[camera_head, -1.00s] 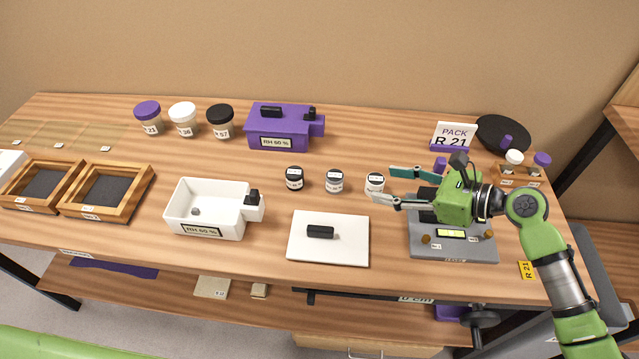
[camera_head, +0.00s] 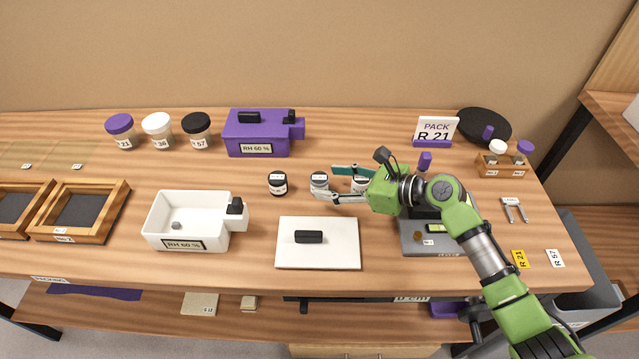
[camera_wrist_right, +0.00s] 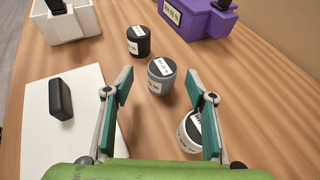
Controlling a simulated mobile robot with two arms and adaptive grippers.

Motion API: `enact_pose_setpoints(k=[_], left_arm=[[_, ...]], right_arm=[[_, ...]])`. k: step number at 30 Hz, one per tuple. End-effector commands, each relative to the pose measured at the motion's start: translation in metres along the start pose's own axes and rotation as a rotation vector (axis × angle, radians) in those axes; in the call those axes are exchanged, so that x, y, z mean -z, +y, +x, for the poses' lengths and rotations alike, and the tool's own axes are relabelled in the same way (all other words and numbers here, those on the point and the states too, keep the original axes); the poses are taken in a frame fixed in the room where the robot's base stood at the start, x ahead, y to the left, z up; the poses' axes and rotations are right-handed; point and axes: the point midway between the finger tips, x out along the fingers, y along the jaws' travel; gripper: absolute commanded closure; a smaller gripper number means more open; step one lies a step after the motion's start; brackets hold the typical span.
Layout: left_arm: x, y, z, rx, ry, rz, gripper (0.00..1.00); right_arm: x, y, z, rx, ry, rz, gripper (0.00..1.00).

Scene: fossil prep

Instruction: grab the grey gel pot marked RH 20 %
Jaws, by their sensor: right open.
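The grey gel pot (camera_head: 319,183) stands upright on the table, the middle of three small pots; it also shows in the right wrist view (camera_wrist_right: 161,80). My right gripper (camera_head: 327,182) is open and empty. In the right wrist view its fingertips (camera_wrist_right: 158,76) point at the grey pot, which appears between and just beyond them; I cannot tell whether they touch it. My left gripper is not in view.
A black pot (camera_head: 277,184) stands left of the grey one. A white pot (camera_head: 360,184) stands close on the right, partly hidden by my right finger. A white slab (camera_head: 318,258) with a black block lies in front. The purple box (camera_head: 262,133) is behind.

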Motion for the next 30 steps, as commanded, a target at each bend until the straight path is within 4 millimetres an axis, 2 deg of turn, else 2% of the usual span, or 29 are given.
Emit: enact_pose_setpoints(k=[3,7,16,17,21,30], left_arm=[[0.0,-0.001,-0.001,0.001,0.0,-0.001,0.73],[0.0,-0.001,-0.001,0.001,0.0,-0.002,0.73],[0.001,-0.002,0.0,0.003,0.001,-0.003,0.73],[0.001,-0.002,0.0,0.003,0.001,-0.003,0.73],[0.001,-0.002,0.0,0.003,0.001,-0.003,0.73],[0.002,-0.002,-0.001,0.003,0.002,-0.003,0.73]], right_arm=[[-0.004,-0.003,0.02,-0.003,-0.001,0.001,0.49],[-0.004,-0.003,0.036,-0.003,-0.001,0.001,0.49],[-0.003,-0.004,0.042,-0.001,0.0,-0.001,0.49],[-0.003,-0.004,0.042,-0.001,0.0,-0.001,0.54],[-0.003,-0.004,0.041,-0.001,0.0,0.0,0.9],[-0.003,-0.004,0.041,-0.001,0.0,0.0,0.91]])
